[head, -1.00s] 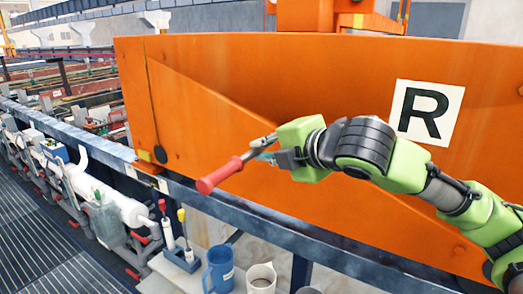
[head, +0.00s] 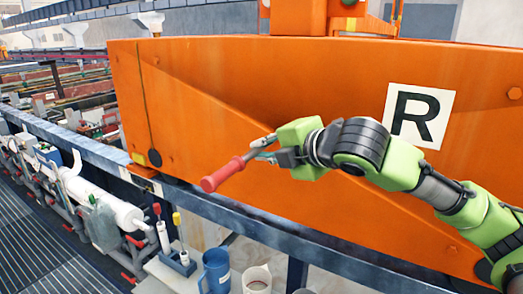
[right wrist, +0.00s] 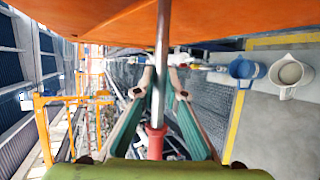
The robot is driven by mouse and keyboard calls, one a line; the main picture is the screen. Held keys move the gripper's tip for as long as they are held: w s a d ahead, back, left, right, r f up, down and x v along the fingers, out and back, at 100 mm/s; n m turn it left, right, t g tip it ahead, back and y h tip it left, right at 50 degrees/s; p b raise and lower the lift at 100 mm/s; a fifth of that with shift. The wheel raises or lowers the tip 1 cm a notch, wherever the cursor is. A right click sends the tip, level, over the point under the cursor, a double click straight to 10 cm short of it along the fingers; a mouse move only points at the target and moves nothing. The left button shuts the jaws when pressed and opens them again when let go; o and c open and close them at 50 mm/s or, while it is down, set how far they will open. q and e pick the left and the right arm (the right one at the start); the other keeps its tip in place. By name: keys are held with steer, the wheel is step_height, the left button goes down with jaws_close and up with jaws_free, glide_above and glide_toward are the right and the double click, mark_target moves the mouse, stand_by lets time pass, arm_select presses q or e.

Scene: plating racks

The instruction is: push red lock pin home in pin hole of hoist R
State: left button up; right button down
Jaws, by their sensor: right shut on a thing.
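The red lock pin has a red handle (head: 222,174) and a bare metal shank. My right gripper (head: 264,150) is shut on it, holding it in front of the orange hoist R (head: 240,85). The handle points down and left. In the right wrist view the shank (right wrist: 162,55) runs up between the fingers (right wrist: 159,95) toward the orange hoist face, with the red part (right wrist: 156,140) nearer the palm. I cannot make out the pin hole or tell whether the shank touches the hoist. My left gripper is out of view.
A blue-grey rail (head: 235,218) runs below the hoist. A blue jug (head: 215,272), a white jug (head: 257,280) and red- and yellow-topped tools stand below. Tanks line the left.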

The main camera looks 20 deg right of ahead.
steer(key=shift+w+d+r+p, duration=0.1)
steer(key=shift+w+d+p, duration=0.3)
steer(key=shift+w+d, duration=0.3)
steer(key=shift+w+d+r+p, duration=0.1)
steer(key=shift+w+d+p, duration=0.35)
steer(key=shift+d, duration=0.45)
steer(key=shift+w+d+p, duration=0.95)
steer(key=shift+w+d, duration=0.25)
steer(key=shift+d, duration=0.25)
steer(key=c, duration=2)
jaws_free()
steer(key=v, duration=1.2)
steer(key=shift+f, duration=0.1)
